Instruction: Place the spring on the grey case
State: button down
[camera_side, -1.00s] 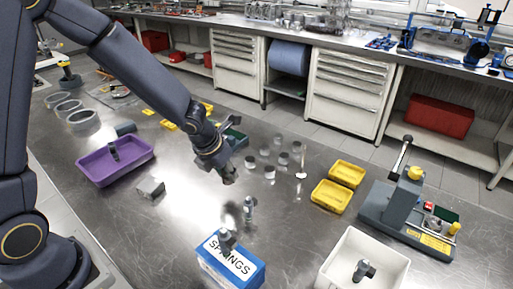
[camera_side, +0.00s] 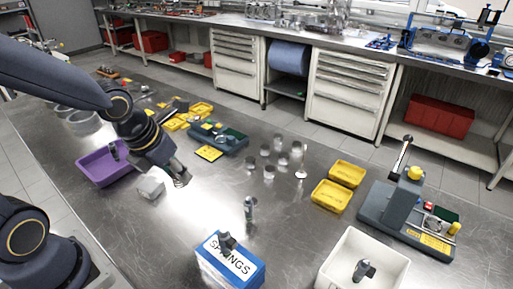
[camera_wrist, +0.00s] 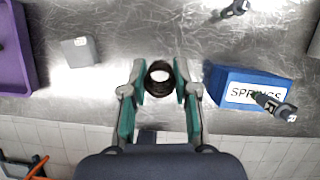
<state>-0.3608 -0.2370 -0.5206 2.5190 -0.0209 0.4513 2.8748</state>
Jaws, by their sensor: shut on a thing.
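My gripper (camera_wrist: 162,90) is shut on a dark coiled spring (camera_wrist: 160,72), seen end-on between the teal fingers in the wrist view. In the side view, my gripper (camera_side: 181,177) hangs above the metal table, and the spring is hard to make out at its tip. A small grey box, the grey case (camera_side: 151,186), sits on the table just left of my gripper. It also shows in the wrist view (camera_wrist: 79,51), left of the fingers and apart from them. Nothing is seen on its top.
A purple tray (camera_side: 84,165) lies left of the grey case. A blue box labelled SPRINGS (camera_side: 213,266) stands at the front, with a dark part on top. An upright small part (camera_side: 248,205) stands behind it. Yellow trays (camera_side: 332,195) and a white bin (camera_side: 333,255) are right.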

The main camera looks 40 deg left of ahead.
jog(key=w+a+r+n+g+y, duration=0.1)
jog(key=w+a+r+n, duration=0.25)
jog(key=a, duration=0.65)
jog(key=w+a+r+n+g+y, duration=0.1)
jog(key=w+a+r+n+y, duration=0.3)
jog(key=a, duration=0.6)
jog(key=s+a+f+n+g, duration=0.1)
jog(key=s+a+n, duration=0.15)
jog(key=a, duration=0.45)
jog(key=s+a+f+n+h, duration=0.1)
jog(key=s+a+f+n, duration=0.15)
jog(key=a, duration=0.55)
jog(key=s+a+f+n+g, duration=0.1)
jog(key=s+a+n, duration=0.15)
jog(key=a, duration=0.45)
jog(key=w+a+f, duration=0.8)
jog(key=a, duration=0.2)
jog(key=shift+w+f, duration=0.4)
jog(key=shift+w+a+f, duration=0.2)
jog(key=shift+w+f, duration=0.05)
jog(key=shift+f, duration=1.7)
